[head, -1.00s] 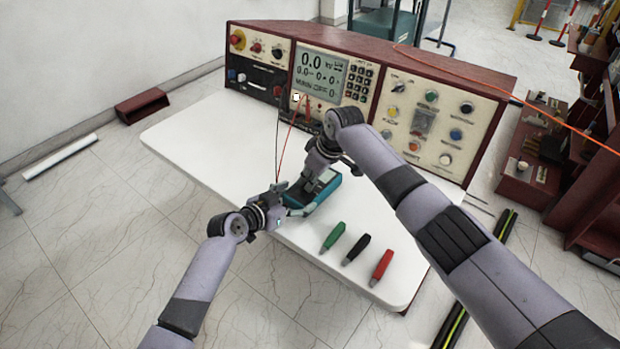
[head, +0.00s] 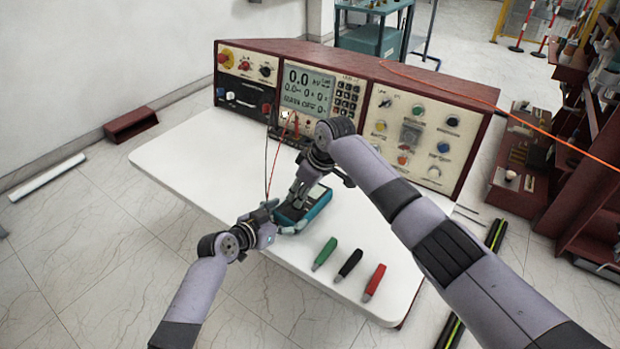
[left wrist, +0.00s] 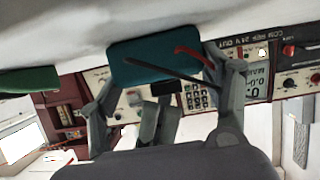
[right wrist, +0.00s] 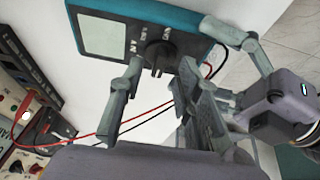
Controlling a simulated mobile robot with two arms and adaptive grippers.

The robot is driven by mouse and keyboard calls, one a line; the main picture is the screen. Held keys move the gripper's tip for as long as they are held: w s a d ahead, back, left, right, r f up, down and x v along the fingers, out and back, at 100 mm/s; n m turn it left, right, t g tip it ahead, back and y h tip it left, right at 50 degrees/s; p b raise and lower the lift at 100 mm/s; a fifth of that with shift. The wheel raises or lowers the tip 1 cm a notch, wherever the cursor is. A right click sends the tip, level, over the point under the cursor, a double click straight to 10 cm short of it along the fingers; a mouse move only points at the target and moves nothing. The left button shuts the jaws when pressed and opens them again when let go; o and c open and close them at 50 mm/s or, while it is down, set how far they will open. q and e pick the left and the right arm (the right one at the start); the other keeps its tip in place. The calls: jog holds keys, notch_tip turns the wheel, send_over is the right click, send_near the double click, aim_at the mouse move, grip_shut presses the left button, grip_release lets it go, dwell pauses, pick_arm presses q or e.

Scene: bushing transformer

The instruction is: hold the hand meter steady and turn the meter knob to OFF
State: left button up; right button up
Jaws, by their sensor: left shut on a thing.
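The hand meter (head: 318,206) is a teal box with a pale screen, held just at the white table top. My left gripper (head: 284,219) is shut on its near left edge; the left wrist view shows the meter's teal body (left wrist: 150,62) between the fingers. My right gripper (right wrist: 163,68) is open above the meter face, one finger on each side of the knob with visible gaps. The knob's exact setting is too small to read.
A control console (head: 310,90) stands behind. Red and black leads (head: 270,165) run from it towards the meter. The table's left side is clear.

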jog(key=v, duration=1)
jog(key=shift+s+d, duration=0.1)
pick_arm(q)
jog(key=o, duration=1.6)
jog(key=shift+o, duration=0.2)
